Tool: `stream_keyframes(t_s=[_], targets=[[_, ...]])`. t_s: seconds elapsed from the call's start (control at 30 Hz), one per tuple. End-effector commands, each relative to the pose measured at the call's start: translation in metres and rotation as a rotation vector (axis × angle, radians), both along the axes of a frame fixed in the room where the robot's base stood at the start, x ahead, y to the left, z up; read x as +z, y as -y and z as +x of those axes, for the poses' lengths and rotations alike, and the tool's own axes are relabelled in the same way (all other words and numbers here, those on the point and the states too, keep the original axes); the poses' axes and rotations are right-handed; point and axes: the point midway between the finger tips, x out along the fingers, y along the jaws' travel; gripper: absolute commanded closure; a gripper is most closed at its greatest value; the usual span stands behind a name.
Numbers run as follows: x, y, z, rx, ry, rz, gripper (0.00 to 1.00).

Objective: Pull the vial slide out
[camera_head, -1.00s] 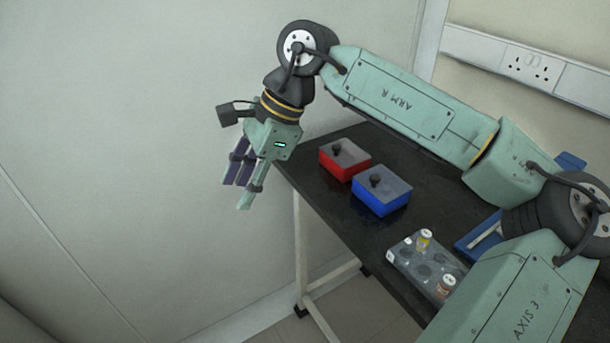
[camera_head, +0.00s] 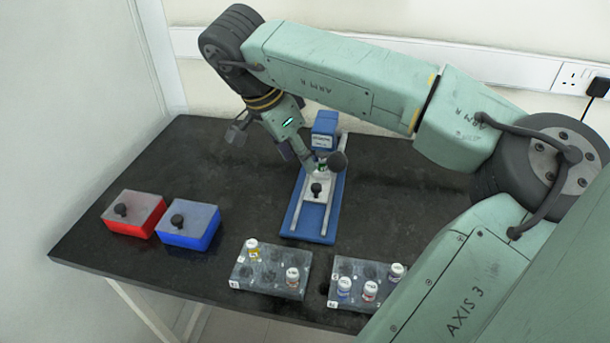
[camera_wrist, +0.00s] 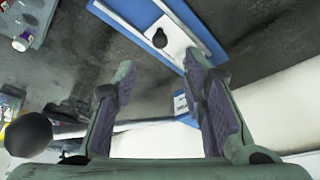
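The vial slide is a pale plate (camera_head: 316,199) with a small black knob (camera_head: 316,188), lying between two light rails on a blue base (camera_head: 291,223). My gripper (camera_head: 302,158) hangs beside the far part of the slide, angled down. In the wrist view, its two fingers (camera_wrist: 160,70) are apart with nothing between them. The slide's black knob (camera_wrist: 160,38) appears beyond the fingertips, and no contact shows.
Red (camera_head: 131,226) and blue (camera_head: 187,239) lidded boxes stand left. Two vial racks (camera_head: 245,272) (camera_head: 331,283) are in front. The table right of the slide is clear.

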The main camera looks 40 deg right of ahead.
Motion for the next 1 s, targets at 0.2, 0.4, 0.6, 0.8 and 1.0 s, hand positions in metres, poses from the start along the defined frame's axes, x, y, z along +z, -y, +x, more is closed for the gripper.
stream_keyframes(t_s=[0.2,0.4,0.6,0.8,1.0], targets=[[-0.035,0.014,-0.002,0.001,-0.002,0.006,0.61],[-0.068,0.026,-0.002,0.003,-0.001,0.007,0.61],[-0.087,0.034,-0.002,0.002,0.001,0.005,0.61],[-0.092,0.036,-0.002,0.003,0.001,0.004,0.61],[-0.091,0.036,-0.002,0.003,0.001,0.004,0.65]])
